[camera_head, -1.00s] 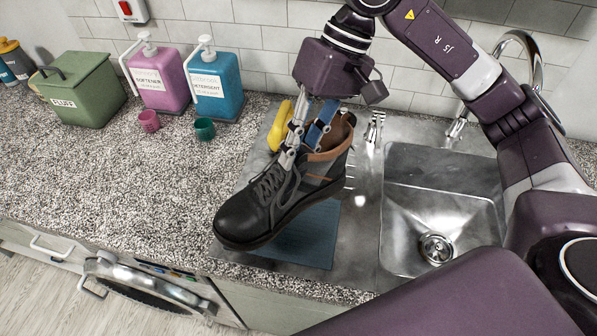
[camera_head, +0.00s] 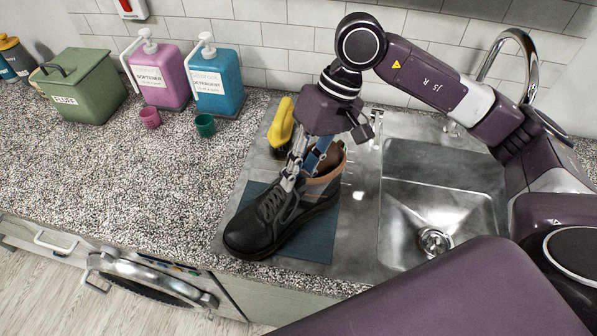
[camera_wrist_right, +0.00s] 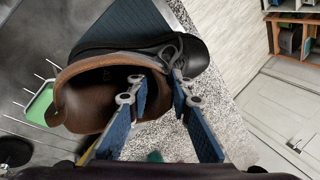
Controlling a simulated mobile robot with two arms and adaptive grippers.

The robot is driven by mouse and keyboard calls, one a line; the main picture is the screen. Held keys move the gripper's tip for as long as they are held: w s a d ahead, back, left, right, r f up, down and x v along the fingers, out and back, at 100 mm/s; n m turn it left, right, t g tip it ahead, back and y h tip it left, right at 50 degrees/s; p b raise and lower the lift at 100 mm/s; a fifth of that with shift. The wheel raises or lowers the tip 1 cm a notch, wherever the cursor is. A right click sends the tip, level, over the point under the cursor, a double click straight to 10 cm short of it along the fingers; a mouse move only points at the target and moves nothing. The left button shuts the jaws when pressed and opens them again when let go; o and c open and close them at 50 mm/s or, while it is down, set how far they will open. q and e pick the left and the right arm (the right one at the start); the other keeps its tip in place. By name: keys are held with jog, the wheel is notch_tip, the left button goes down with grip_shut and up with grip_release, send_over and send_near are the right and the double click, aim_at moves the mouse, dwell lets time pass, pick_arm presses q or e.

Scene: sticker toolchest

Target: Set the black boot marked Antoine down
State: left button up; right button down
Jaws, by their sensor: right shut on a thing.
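The black boot (camera_head: 268,222) with a brown collar is over the blue mat (camera_head: 314,240) on the metal drainboard, its toe toward the lower left. My right gripper (camera_head: 292,180) is shut on the boot's side wall near the laces. In the right wrist view the boot's open brown top (camera_wrist_right: 95,92) faces the camera, and the blue fingers (camera_wrist_right: 155,100) straddle its upper edge. Whether the sole touches the mat I cannot tell. No Antoine mark can be read. My left gripper is not in view.
A steel sink (camera_head: 440,205) with a tap lies right of the mat. A yellow bottle-like thing (camera_head: 281,124) stands behind the boot. Pink (camera_head: 160,75) and blue (camera_head: 217,80) dispensers, two small cups and a green bin (camera_head: 80,88) stand at the back left. The granite counter's middle is clear.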

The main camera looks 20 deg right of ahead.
jog(key=c, duration=1.7)
grip_release()
jog(key=shift+c, duration=0.2)
